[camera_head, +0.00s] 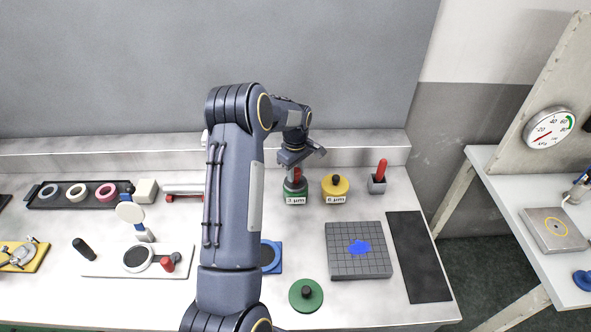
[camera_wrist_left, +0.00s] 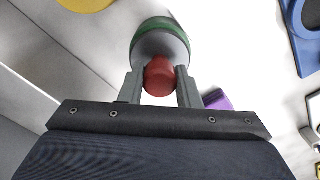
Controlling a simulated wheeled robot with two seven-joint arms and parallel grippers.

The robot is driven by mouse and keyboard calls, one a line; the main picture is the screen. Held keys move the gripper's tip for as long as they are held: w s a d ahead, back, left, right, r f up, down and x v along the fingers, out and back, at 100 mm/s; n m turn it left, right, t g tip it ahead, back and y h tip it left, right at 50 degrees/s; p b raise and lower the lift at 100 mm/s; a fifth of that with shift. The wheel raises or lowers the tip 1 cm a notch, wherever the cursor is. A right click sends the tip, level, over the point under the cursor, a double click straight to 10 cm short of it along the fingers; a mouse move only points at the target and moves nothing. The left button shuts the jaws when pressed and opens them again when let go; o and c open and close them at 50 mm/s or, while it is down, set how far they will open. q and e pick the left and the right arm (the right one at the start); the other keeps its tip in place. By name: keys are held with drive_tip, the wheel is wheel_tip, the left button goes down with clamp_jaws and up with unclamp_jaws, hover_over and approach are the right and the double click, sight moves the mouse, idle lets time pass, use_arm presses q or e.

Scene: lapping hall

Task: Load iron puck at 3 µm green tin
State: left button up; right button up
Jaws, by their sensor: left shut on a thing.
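The green tin (camera_head: 295,197) labelled 3 µm stands open at the back of the bench. My left gripper (camera_head: 294,165) is above it, with fingers shut on a red knob (camera_wrist_left: 158,76). The knob joins a grey puck (camera_wrist_left: 160,46), seen in the left wrist view. Behind the puck, the green tin (camera_wrist_left: 158,22) shows as a green rim. The puck is over or at the tin's mouth; I cannot tell whether it touches inside. A green lid (camera_head: 306,296) with a black knob lies at the front of the bench. My right gripper is not in view.
A yellow tin (camera_head: 335,190) labelled 6 µm stands close right of the green tin. A small grey block with a red handle (camera_head: 377,180) is further right. A gridded plate (camera_head: 345,265) with a blue patch and a dark mat (camera_head: 420,258) lie in front. My left arm hides the bench's middle.

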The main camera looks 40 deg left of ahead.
sight(296, 170)
use_arm(q)
drive_tip(key=shift+f+b, duration=0.5)
drive_tip(key=shift+b, duration=0.05)
idle(2.3)
drive_tip(key=shift+r+p, duration=2)
drive_tip(key=shift+r, duration=1.6)
